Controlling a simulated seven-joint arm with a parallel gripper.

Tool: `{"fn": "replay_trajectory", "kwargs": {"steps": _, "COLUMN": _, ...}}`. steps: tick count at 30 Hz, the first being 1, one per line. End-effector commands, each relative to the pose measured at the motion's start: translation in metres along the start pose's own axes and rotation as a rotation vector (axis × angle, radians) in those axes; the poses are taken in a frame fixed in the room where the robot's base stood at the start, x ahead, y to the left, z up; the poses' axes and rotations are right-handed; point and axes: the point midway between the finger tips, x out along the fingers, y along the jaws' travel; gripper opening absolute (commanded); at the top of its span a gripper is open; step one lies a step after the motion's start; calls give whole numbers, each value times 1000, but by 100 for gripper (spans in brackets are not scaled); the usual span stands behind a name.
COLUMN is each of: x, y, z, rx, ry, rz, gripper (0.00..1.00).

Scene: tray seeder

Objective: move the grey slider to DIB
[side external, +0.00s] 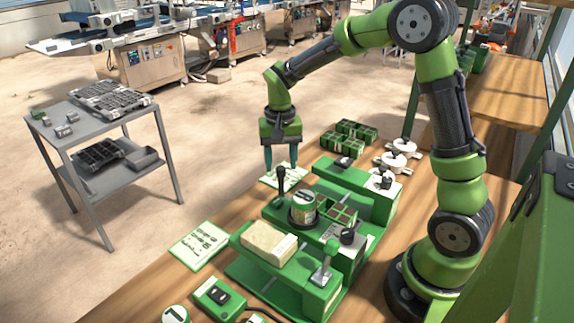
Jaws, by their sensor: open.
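The green tray seeder (300,240) stands on the wooden bench in the side external view. A grey metal piece with an upright handle (322,272) sits on the right end of its front green block; it may be the grey slider, but I cannot tell for sure. The DIB marking is too small to read. My gripper (281,164) is open and empty, pointing down behind the seeder's left side, near an upright black-knobbed lever (280,182). It is well apart from the grey piece.
A beige block (268,241) lies on the front green block. Black knobs (348,237) rise from the seeder. Green cell trays (350,133) and white round parts (403,146) stand behind. A printed card (199,244) and a control box (218,297) lie at the front left.

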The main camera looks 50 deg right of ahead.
Motion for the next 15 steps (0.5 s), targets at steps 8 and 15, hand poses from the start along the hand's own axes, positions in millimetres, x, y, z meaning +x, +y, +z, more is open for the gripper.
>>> {"fn": "replay_trajectory", "kwargs": {"steps": 8, "x": 17, "y": 0, "z": 0, "rx": 0, "ry": 0, "rz": -1, "gripper": 52}}
{"fn": "replay_trajectory", "kwargs": {"steps": 15, "x": 17, "y": 0, "z": 0, "rx": 0, "ry": 0, "rz": -1, "gripper": 48}}
